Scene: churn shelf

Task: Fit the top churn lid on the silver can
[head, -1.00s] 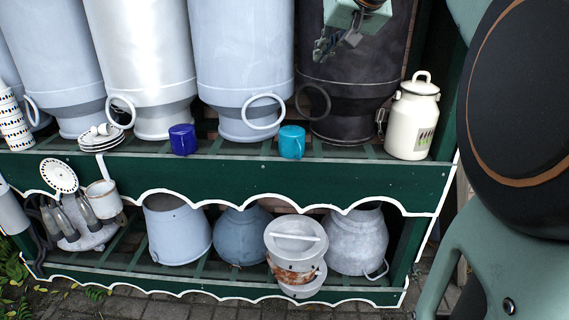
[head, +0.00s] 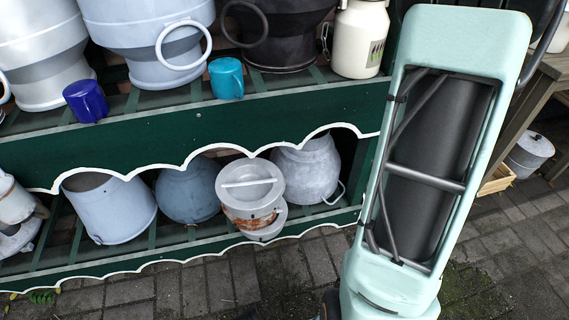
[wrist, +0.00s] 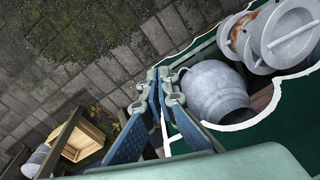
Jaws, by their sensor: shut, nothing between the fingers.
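The top churn lid (head: 250,183), round and grey with a straight bar handle, sits on a stack with rusty sides on the lower shelf. Another lid (head: 268,228) shows low on the stack. The stack's lids (wrist: 293,35) are at the upper right in the wrist view. A rounded dull silver can (head: 310,168) stands just right of the stack; it also shows in the wrist view (wrist: 213,92). Its mouth is hidden under the upper shelf's edge. My gripper (wrist: 158,78) is shut and empty, apart from the can and lids. It is out of the head view.
A green two-tier shelf (head: 190,135) with a white scalloped edge holds churns, a blue mug (head: 86,101), a teal mug (head: 226,79) and a cream can (head: 359,40). A wooden crate (head: 497,180) and a lidded pot (head: 530,153) are at right. Paving before the shelf (head: 190,285) is open.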

